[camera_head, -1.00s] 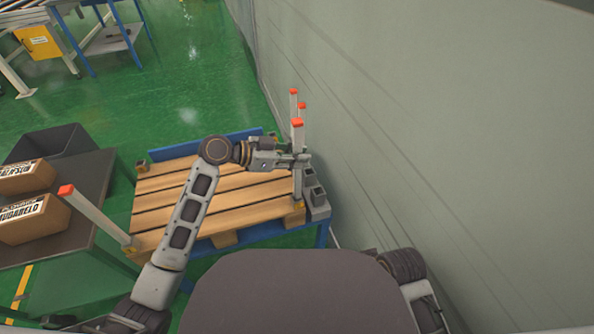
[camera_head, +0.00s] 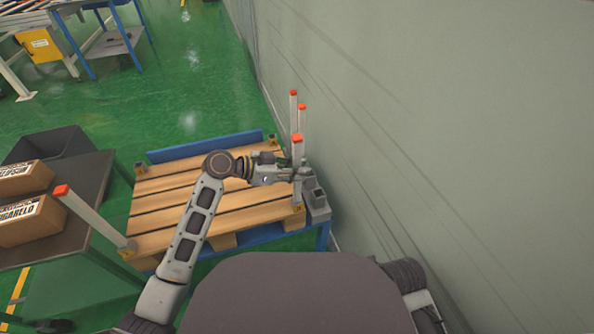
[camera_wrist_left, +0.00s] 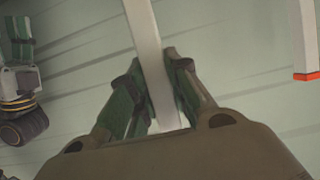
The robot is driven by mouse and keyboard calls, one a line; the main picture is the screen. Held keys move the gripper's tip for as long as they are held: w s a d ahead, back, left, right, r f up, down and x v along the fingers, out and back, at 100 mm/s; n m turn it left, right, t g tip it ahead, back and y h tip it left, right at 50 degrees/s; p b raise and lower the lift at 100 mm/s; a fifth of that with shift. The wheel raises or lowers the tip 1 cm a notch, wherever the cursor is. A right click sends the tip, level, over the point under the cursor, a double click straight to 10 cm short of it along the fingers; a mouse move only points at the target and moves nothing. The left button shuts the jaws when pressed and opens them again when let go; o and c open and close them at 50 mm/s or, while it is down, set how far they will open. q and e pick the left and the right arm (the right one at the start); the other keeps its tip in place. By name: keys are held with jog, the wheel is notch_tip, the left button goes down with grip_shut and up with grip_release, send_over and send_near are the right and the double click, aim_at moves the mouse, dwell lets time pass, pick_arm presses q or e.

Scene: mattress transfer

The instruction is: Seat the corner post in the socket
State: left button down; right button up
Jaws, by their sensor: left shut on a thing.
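My left gripper (camera_head: 292,173) is shut on a pale corner post (camera_head: 297,155) with a red top, held upright at the pallet's near right corner. In the left wrist view, its green-padded fingers (camera_wrist_left: 157,95) close around the post (camera_wrist_left: 146,40). The post's foot is close to the yellow-marked corner socket (camera_head: 299,208); whether it is inside is too small to tell. Another red-topped post (camera_head: 92,217) stands at the pallet's near left corner. My right gripper (camera_wrist_left: 20,35) shows at the left edge of the left wrist view; its jaw opening is unclear.
The slatted wooden pallet (camera_head: 205,207) lies on a blue frame. Grey holder blocks (camera_head: 316,199) stand along its right side, near the wall (camera_head: 430,130). Two more red-topped posts (camera_head: 293,105) (camera_head: 302,120) stand behind. Boxes (camera_head: 28,220) rest on a table at left.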

pick_arm(q)
jog(key=shift+f, duration=0.1)
pick_arm(e)
jog(key=shift+w+f, duration=0.1)
jog(key=shift+f, duration=0.05)
pick_arm(q)
jog(key=c, duration=1.3)
grip_release()
jog(key=shift+c, duration=0.2)
jog(key=p+v, duration=0.2)
jog(key=v, duration=1)
pick_arm(e)
jog(key=shift+s+d+r+g+h, duration=0.3)
jog(key=shift+d+r, duration=0.15)
jog(key=shift+r, duration=0.1)
jog(key=shift+w, duration=0.1)
